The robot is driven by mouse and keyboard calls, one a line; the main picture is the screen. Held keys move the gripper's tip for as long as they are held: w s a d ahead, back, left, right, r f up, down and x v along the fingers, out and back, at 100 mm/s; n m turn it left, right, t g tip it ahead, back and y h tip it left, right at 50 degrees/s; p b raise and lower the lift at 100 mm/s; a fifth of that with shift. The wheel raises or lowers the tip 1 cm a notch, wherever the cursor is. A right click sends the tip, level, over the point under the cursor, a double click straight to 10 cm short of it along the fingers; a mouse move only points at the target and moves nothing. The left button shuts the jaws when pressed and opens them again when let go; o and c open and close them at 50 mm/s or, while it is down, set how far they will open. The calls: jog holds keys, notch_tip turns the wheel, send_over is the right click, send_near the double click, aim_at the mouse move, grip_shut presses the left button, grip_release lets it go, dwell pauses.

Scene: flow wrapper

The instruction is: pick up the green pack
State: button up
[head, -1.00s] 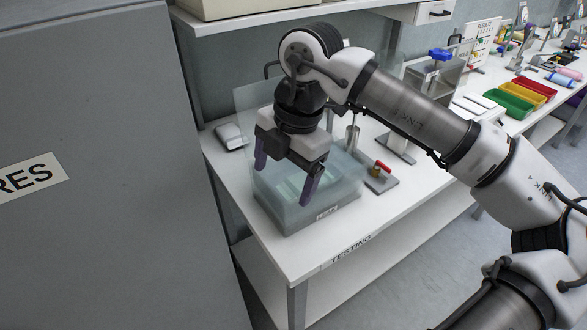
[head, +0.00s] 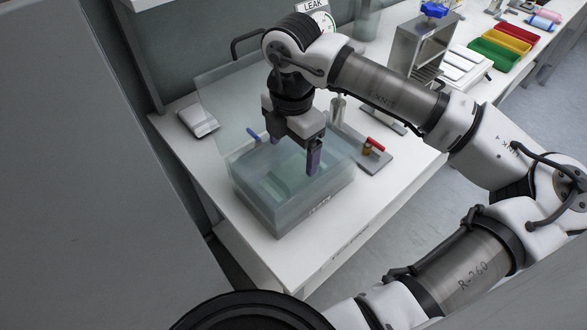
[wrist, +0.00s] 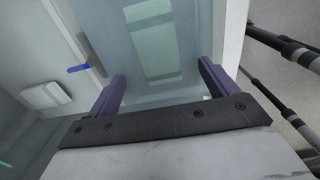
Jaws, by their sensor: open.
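The green pack (wrist: 148,16) lies inside the clear-walled tank (head: 283,222) on the bench, seen through the blue-tinted contents. In the head view only a faint green patch (head: 284,183) shows through the tank. My gripper (wrist: 162,72) has its two purple fingers spread wide with nothing between them. It hangs over the tank, pointing down, with the pack apart from the fingers. In the head view one finger is partly hidden.
The tank's clear lid (head: 225,98) stands open behind it. A blue latch-like part (wrist: 78,69) is at the tank's left edge. A grey-white pad (head: 198,120) lies left, and a red-handled valve (head: 375,144) stands right. Tank walls surround the pack.

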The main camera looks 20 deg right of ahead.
aim_at(294, 169)
jog(key=shift+w+d+f+p, duration=0.15)
jog(key=shift+f+p, duration=0.4)
jog(key=shift+f, duration=1.15)
jog(key=shift+w+d+f+p, duration=0.1)
jog(key=shift+f+p, duration=0.45)
jog(key=shift+f, duration=1.1)
jog(key=c, duration=1.2)
jog(key=shift+o, duration=0.2)
jog(key=shift+r, duration=0.15)
